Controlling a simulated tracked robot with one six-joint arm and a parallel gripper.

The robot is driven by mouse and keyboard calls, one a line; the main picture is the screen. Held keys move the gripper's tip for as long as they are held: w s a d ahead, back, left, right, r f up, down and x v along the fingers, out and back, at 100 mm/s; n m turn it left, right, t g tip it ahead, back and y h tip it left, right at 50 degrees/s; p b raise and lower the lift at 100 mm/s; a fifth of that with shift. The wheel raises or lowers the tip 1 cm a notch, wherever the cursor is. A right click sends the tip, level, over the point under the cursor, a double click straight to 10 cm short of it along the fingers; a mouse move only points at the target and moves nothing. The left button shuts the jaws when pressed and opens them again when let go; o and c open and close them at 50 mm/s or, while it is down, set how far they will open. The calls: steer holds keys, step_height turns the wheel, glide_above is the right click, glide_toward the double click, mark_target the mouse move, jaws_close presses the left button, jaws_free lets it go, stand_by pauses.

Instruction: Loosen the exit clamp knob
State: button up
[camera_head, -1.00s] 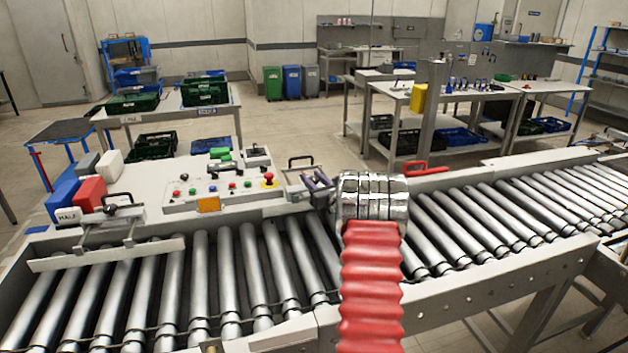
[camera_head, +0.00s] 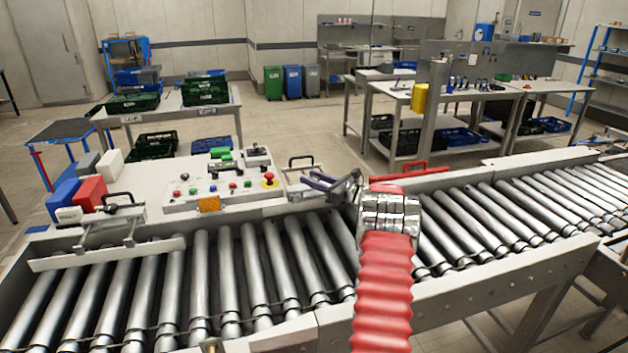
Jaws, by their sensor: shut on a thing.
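The exit clamp (camera_head: 297,180) is a pale metal block with a black loop handle, at the inner edge of the roller conveyor near the middle of the picture. My gripper (camera_head: 309,180) reaches it from the right, its dark jaws pointing left and shut at the clamp's right side. The clamp knob sits between the jaw tips and is mostly hidden by them. My silver wrist and red sleeve cover part of the rollers behind the jaws.
A control panel (camera_head: 222,190) with coloured buttons and a red stop button stands left of the clamp. A similar clamp (camera_head: 112,218) with a long bar sits at far left. A red handle (camera_head: 400,172) lies just beyond my wrist. The rollers (camera_head: 480,215) carry no crates.

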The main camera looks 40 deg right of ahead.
steer(key=shift+n+g+y, duration=0.5)
steer(key=shift+n+y, duration=0.45)
steer(key=shift+y, duration=0.5)
steer(key=shift+n+g+y, duration=0.5)
steer(key=shift+n+y, duration=0.45)
steer(key=shift+y, duration=0.5)
steer(key=o, duration=1)
steer(key=shift+o, duration=0.2)
steer(key=v, duration=1.3)
steer(key=shift+s, duration=0.4)
steer(key=shift+d+f, duration=0.1)
